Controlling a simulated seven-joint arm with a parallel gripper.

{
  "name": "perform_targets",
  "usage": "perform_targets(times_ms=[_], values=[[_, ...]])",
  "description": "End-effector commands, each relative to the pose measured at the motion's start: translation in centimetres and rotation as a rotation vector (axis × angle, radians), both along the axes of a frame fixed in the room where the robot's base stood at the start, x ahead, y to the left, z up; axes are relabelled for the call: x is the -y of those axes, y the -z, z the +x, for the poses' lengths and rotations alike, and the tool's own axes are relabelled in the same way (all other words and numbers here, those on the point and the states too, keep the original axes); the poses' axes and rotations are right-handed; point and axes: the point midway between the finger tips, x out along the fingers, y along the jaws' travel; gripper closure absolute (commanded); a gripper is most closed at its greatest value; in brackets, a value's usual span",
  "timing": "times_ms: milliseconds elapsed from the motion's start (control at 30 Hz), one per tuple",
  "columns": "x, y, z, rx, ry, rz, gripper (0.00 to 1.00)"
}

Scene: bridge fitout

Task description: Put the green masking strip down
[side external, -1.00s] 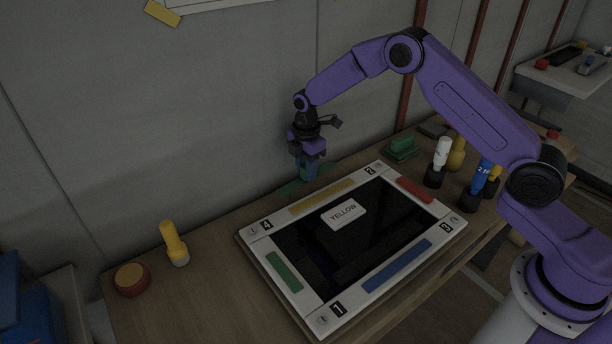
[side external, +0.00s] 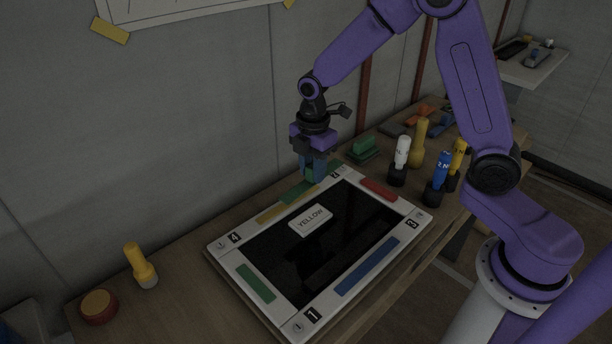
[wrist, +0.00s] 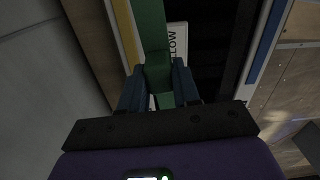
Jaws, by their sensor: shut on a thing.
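My gripper (side external: 313,172) is shut on the green masking strip (side external: 298,192), pointing down at the far edge of the white-framed board (side external: 222,257). The strip reaches out from the jaws on both sides and hides part of the yellow bar (side external: 272,213). In the wrist view the strip (wrist: 151,25) runs between the blue fingers and away over the board, beside the yellow bar (wrist: 126,30) and the partly covered YELLOW card (wrist: 178,40). I cannot tell whether the strip touches the board or hangs just above it.
The YELLOW card (side external: 311,218) lies on the board's dark panel. White (side external: 401,153), blue (side external: 441,172) and yellow (side external: 459,155) markers stand at right. A green block (side external: 363,148) sits behind. A yellow torch (side external: 139,264) and red-rimmed round thing (side external: 98,306) are at left.

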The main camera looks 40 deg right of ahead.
Motion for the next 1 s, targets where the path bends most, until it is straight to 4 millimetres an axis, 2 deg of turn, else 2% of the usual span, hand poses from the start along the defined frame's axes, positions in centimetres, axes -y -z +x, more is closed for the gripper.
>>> perform_targets(times_ms=[167,267,533,800,1000], values=[[-0.5,-0.7,-2.0,0.0,0.001,0.0,0.97],[-1.1,-1.2,-4.0,0.001,0.008,0.001,0.97],[-1.8,-2.5,-10.9,0.001,0.031,0.001,0.97],[-0.8,-3.2,-17.7,0.001,0.056,0.001,0.97],[0.4,-3.2,-21.4,0.0,0.07,0.0,0.97]])
